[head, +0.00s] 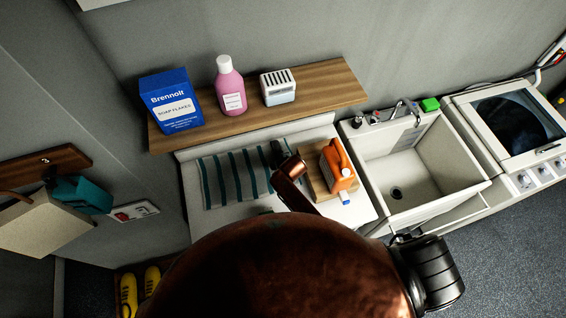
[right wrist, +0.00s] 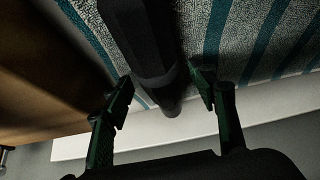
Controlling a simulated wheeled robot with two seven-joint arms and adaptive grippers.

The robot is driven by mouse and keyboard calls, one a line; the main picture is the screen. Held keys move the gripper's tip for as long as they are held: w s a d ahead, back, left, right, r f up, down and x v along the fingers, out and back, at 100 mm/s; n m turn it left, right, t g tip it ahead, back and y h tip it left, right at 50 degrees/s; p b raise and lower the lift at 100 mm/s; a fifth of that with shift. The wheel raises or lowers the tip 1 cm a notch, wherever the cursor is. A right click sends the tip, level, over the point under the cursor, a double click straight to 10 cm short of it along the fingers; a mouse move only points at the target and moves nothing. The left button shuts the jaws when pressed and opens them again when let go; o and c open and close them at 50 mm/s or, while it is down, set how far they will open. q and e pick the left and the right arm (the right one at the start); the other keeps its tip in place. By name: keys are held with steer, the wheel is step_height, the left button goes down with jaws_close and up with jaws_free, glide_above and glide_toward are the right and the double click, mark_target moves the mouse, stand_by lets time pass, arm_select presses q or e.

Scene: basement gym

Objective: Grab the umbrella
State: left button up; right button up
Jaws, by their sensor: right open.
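A dark, folded umbrella (right wrist: 142,35) shows in the right wrist view, lying over a striped towel (right wrist: 245,35). My right gripper (right wrist: 163,90) is open, with one finger on each side of the umbrella's near end. I cannot tell whether the fingers touch it. My left gripper is not in view.
A wooden shelf (head: 335,85) above holds a blue soap box (head: 171,100), a pink bottle (head: 230,88) and a white container (head: 278,88). A sink (head: 410,170) is at right.

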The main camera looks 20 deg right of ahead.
steer(key=shift+w+f, duration=0.15)
steer(key=shift+f, duration=0.05)
jaws_close()
stand_by(0.6)
